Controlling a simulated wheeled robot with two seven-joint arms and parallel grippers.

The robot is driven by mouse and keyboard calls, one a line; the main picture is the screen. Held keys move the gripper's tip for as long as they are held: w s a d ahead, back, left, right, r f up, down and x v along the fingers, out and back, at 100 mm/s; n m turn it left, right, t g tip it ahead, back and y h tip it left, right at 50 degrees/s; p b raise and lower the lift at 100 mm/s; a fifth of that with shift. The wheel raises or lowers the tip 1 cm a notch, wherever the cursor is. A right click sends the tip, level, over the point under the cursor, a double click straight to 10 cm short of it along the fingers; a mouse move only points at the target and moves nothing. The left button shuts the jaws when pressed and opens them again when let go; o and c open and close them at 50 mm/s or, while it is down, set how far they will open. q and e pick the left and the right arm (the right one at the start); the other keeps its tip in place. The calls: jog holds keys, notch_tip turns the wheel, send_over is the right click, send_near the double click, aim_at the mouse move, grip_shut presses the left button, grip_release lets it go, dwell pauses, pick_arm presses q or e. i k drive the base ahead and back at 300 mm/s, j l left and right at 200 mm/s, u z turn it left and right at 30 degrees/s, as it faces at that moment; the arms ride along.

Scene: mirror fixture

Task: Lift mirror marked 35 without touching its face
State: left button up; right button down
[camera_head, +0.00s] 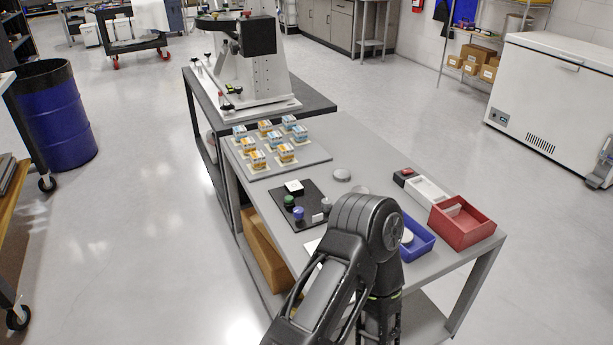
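I cannot read a 35 on anything, so I cannot tell which thing is the marked mirror. Several small blocks with orange or blue and white sides stand in rows on a grey plate (262,171) at the left of the table. A pale round disc (342,175) lies on the table right of the plate. Another round pale piece (407,237) lies in a blue tray (420,246). One of my arms rises from the bottom middle and covers the table's near part. Neither gripper shows.
A black mat (312,220) holds small green, blue and grey knob-like pieces and a white piece. A white tray (428,191) and a red tray (462,221) stand at the table's right. A machine (245,60) stands on the table behind.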

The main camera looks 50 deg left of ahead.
aim_at(341, 174)
jog(key=l+u, duration=0.15)
jog(key=u, duration=1.4)
jog(key=i+l, duration=0.05)
